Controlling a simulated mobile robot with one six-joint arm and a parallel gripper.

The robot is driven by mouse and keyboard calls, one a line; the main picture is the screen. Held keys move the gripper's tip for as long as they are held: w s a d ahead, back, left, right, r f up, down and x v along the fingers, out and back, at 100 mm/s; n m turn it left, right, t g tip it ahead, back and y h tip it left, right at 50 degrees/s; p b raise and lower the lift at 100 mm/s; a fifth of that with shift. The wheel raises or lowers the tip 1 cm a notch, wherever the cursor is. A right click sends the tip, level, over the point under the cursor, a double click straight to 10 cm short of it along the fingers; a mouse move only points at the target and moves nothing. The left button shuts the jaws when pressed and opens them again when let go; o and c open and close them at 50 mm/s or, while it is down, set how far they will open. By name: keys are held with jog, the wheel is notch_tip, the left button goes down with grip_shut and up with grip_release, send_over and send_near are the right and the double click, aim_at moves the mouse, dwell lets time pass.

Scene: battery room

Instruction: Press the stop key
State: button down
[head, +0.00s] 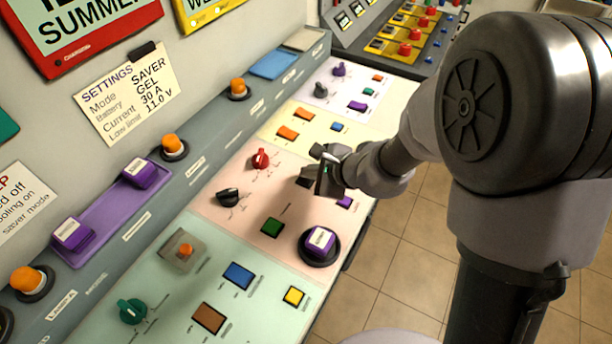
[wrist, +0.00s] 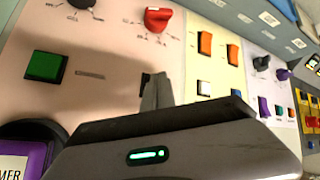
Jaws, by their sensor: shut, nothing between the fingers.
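No label reading stop is legible, so I cannot tell which key is the stop key. My gripper (head: 328,172) is shut and empty over the pink panel section; its fingers also show in the wrist view (wrist: 157,92). A dark key (head: 305,182) is close beside the fingertips; whether they touch it is unclear. A green square key (head: 271,227) is nearer the front, and it shows clear of the fingers in the wrist view (wrist: 46,66). A purple key (head: 344,202) is partly hidden below the wrist in the head view.
A red knob (head: 260,158) and a black knob (head: 228,197) stick up left of my gripper. A purple block (head: 320,240) in a round black socket stands in front. Orange keys (head: 288,133) lie beyond on the yellow section. Tiled floor (head: 405,255) is open at right.

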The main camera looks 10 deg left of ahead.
aim_at(309, 181)
jog(key=shift+r, duration=0.5)
jog(key=shift+r+p, duration=2.05)
jog(key=shift+r, duration=0.45)
jog(key=shift+r, duration=0.15)
jog(key=s+d+r+n, duration=0.4)
jog(key=s+r+n, duration=0.4)
jog(key=r, duration=0.4)
jog(key=s+d+r+n+h, duration=0.2)
jog(key=s+d+n+h, duration=0.2)
jog(key=s+d, duration=0.9)
jog(key=shift+s+d+r+h+b, duration=0.2)
jog(key=shift+d+h+b, duration=0.25)
jog(key=shift+d+h, duration=0.15)
